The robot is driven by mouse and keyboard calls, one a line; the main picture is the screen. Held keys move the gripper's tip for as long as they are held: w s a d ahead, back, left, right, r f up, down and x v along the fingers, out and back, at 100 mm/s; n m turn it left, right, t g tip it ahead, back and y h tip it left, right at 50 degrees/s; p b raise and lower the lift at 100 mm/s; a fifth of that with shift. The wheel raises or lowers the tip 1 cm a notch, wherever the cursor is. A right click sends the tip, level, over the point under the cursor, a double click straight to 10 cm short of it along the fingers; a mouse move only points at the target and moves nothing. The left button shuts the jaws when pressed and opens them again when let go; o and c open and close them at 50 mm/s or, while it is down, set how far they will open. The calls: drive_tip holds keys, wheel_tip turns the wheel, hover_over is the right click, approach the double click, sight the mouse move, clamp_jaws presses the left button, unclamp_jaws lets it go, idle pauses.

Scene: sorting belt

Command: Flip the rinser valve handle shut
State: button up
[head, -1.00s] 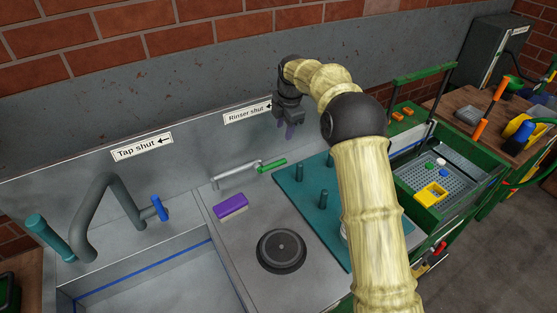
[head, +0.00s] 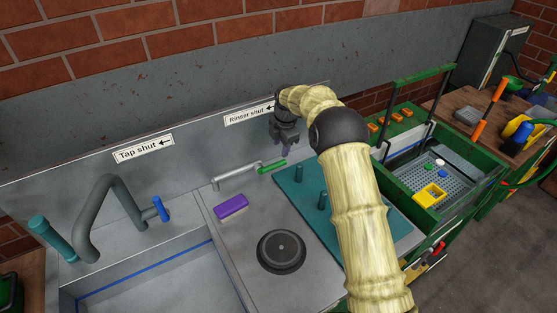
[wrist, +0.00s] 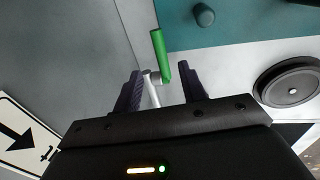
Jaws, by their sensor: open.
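The rinser valve handle (head: 271,166) is a short green lever at the right end of a pale pipe (head: 235,177) along the back wall. Above it the "Rinser shut" sign (head: 249,115) has an arrow pointing left. My gripper (head: 287,152) is above the green handle, pointing down, its dark purple fingers apart and empty. In the wrist view the green handle (wrist: 160,55) lies ahead of the gap between my fingertips (wrist: 161,85), with the pipe end showing between them. I cannot tell whether any finger touches it.
A teal peg board (head: 310,222) lies to the right of the handle. A purple block (head: 231,206) and a round black disc (head: 281,251) sit on the counter in front. The tap's blue handle (head: 160,208) and the sink are at left.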

sight(278, 163)
drive_tip(key=f, duration=0.3)
drive_tip(key=w+f+p, duration=0.1)
drive_tip(key=f, duration=0.2)
drive_tip(key=a+f, duration=0.1)
drive_tip(key=f, duration=0.2)
drive_tip(key=shift+w+f+p, duration=0.1)
drive_tip(key=shift+w+p, duration=0.15)
drive_tip(key=shift+p, duration=0.1)
drive_tip(key=shift+c, duration=0.2)
clamp_jaws()
